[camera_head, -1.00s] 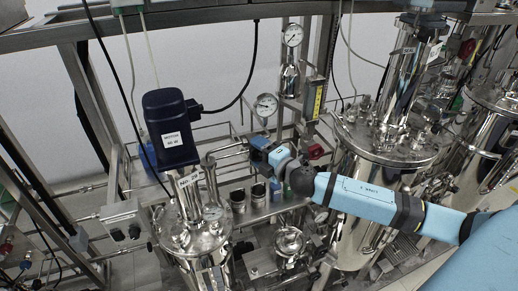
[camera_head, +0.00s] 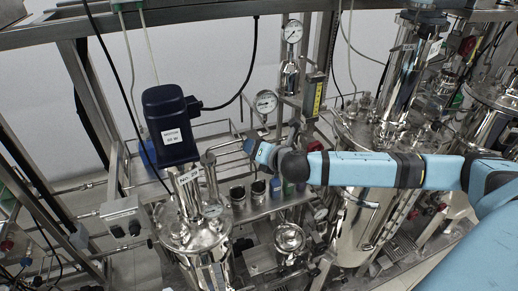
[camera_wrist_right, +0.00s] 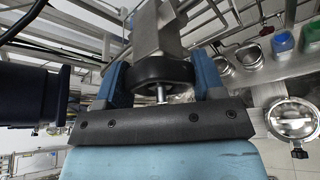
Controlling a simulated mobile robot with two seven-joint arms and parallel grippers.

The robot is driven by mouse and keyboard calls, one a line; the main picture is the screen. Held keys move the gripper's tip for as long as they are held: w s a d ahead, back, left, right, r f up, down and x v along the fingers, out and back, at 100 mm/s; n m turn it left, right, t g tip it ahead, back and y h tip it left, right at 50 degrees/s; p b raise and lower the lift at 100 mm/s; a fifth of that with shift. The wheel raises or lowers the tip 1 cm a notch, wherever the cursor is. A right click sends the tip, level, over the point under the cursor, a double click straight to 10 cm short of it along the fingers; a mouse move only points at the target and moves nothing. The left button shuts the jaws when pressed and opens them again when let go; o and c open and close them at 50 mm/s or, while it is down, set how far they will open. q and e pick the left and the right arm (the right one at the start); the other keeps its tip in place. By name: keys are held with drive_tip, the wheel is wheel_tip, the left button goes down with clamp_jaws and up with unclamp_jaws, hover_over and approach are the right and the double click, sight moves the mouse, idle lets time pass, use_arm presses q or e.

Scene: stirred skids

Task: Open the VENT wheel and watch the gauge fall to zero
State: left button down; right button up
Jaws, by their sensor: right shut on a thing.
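My right gripper (camera_wrist_right: 160,92) is shut on a black round wheel (camera_wrist_right: 162,70), with a blue finger on each side of it and a metal stem at its middle. No VENT label is readable on it. In the head view my right gripper (camera_head: 249,146) is in front of the piping, and the wheel is mostly hidden by it. A round white dial gauge (camera_head: 265,101) sits just above the gripper. A second gauge (camera_head: 292,31) stands higher on a vertical pipe. Both needles are too small to read surely. My left gripper is out of view.
A steel vessel with a dark blue motor (camera_head: 168,125) stands left of the gripper. A large steel tank (camera_head: 360,215) stands below my right arm. Open metal cups (camera_head: 238,196) and a small round-lidded pot (camera_head: 290,238) sit below. Thin pipes and frame posts crowd the space.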

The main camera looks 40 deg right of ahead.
drive_tip(key=shift+n+g+h, duration=0.3)
drive_tip(key=shift+n+h, duration=0.4)
drive_tip(key=shift+n, duration=0.8)
drive_tip(key=o, duration=0.9)
drive_tip(key=b+v, duration=0.2)
drive_tip(key=v, duration=1.1)
drive_tip(key=shift+s+a+r+b, duration=0.25)
drive_tip(key=shift+a+b, duration=0.1)
drive_tip(key=shift+b, duration=0.05)
